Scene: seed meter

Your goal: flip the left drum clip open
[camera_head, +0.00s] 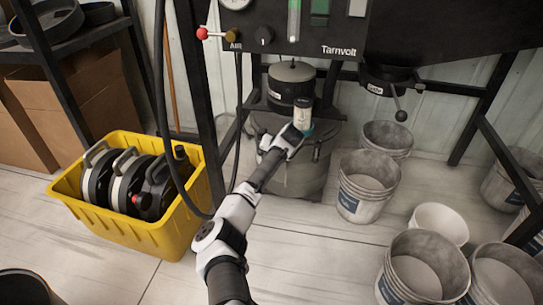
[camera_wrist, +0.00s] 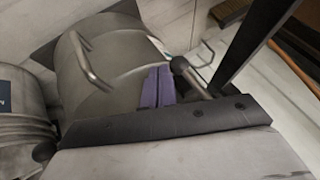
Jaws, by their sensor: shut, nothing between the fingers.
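A large grey drum (camera_head: 290,180) stands on the floor under the dark machine, with a smaller dark canister (camera_head: 290,80) above it. My gripper (camera_head: 307,130) is at the drum's upper front and partly covers it. In the wrist view the purple fingers of my gripper (camera_wrist: 158,88) are together and empty, in front of a rounded grey body. A bent metal loop (camera_wrist: 87,62) stands on that body, left of the fingers. A dark knob (camera_wrist: 180,64) is close to their right. I cannot tell which part is the left clip, or whether the fingers touch anything.
A yellow crate (camera_head: 120,233) with dark reels stands left of my arm. Several grey buckets (camera_head: 364,205) stand to the right. A dark machine post (camera_head: 196,80) rises left of the drum. A ball-ended lever (camera_head: 400,115) hangs at right.

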